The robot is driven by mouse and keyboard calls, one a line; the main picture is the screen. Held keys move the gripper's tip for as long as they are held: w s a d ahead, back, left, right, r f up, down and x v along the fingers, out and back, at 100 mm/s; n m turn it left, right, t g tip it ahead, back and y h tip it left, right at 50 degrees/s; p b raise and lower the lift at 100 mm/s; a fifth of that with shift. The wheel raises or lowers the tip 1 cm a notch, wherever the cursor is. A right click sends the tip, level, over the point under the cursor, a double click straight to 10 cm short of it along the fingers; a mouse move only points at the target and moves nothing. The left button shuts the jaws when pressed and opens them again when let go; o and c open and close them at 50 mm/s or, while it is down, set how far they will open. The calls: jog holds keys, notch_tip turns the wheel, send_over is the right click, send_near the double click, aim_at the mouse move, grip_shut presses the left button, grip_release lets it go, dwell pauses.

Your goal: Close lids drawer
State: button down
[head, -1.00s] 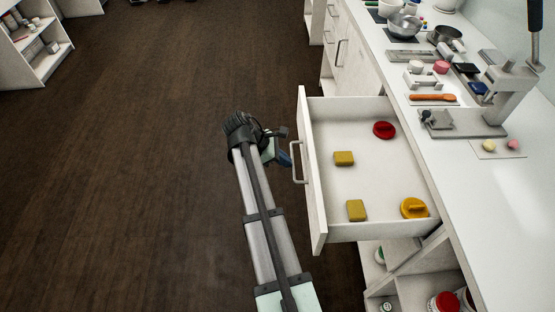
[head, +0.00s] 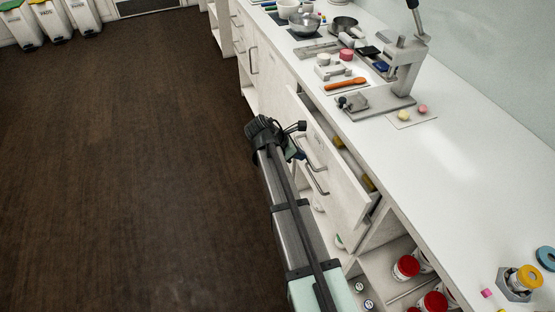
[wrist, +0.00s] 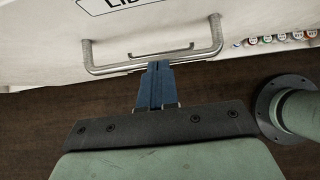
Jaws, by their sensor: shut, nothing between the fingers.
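The lids drawer (head: 335,165) is under the counter, pushed most of the way in, with a narrow gap open along its top. Slivers of yellow lids (head: 369,183) show in the gap; the rest of the inside is hidden. In the wrist view, the drawer front (wrist: 40,35) bears a partly cut-off label (wrist: 110,4) and a metal bar handle (wrist: 100,69). My gripper (wrist: 156,66) is shut and empty, its blue fingertips at the middle of the handle bar. I cannot tell whether they touch it. In the head view my gripper (head: 298,153) is beside the drawer front.
The countertop (head: 460,160) above holds a lever press (head: 400,70), an orange spatula (head: 345,84) and bowls (head: 304,22). Open shelves with red-lided jars (head: 406,266) are below, nearer me. The dark floor (head: 120,150) to the left is clear; bins (head: 50,18) stand far off.

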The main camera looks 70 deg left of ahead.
jog(key=shift+w, duration=2.9)
jog(key=shift+w, duration=0.1)
send_near(317, 151)
jog(key=s+r, duration=0.2)
jog(key=s, duration=0.3)
jog(key=shift+s+d+r, duration=0.15)
jog(key=shift+s+r, duration=0.15)
